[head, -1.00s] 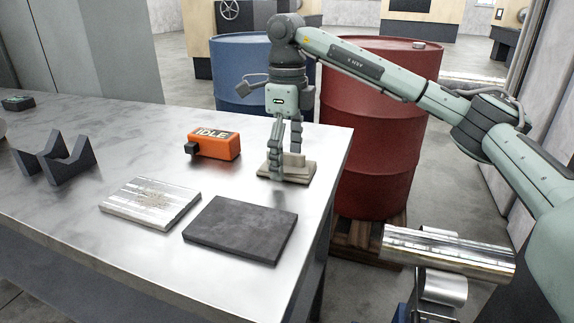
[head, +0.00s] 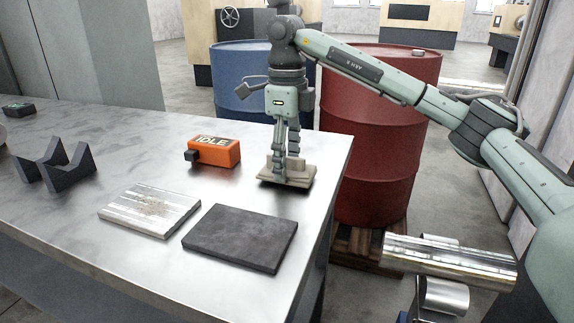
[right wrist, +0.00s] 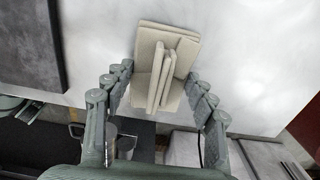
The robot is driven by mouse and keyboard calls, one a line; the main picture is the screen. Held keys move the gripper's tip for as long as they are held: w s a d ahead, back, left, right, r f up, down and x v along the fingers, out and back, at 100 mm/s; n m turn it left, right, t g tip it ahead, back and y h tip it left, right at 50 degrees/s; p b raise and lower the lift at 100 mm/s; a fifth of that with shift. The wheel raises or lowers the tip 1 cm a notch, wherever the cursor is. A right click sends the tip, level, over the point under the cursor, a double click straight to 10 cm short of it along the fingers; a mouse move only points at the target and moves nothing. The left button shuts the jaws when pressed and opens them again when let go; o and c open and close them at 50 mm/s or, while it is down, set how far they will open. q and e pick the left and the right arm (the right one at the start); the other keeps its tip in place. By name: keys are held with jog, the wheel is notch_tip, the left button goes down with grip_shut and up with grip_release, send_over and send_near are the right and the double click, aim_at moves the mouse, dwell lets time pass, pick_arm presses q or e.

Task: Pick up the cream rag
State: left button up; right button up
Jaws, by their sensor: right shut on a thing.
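The cream rag (head: 303,181) lies near the right edge of the metal table, flat at its base with upright folds in the middle. My right gripper (head: 291,178) points down over it, shut on its raised folds. In the right wrist view the rag (right wrist: 180,98) shows its folds standing between the two fingers of the gripper (right wrist: 163,80). The fingertips partly hide the rag in the head view. The rag's base appears to rest on the table. My left gripper is not in view.
An orange box marked IDLE (head: 215,152) stands left of the rag. A dark slab (head: 240,237) and a silvery slab (head: 150,210) lie nearer. A dark V-shaped block (head: 56,167) stands at left. Red (head: 378,140) and blue (head: 235,75) barrels stand beyond the table (head: 110,145).

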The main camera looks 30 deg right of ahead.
notch_tip(320, 180, up, 3)
jog(key=shift+r, duration=0.1)
jog(key=shift+w+a+r, duration=0.6)
jog(key=shift+w+r, duration=0.05)
jog(key=shift+w, duration=0.15)
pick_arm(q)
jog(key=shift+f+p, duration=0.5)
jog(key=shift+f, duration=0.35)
pick_arm(e)
jog(key=w+a+r, duration=0.5)
jog(key=w, duration=0.3)
jog(key=shift+w+r, duration=0.2)
jog(key=shift+r, duration=0.1)
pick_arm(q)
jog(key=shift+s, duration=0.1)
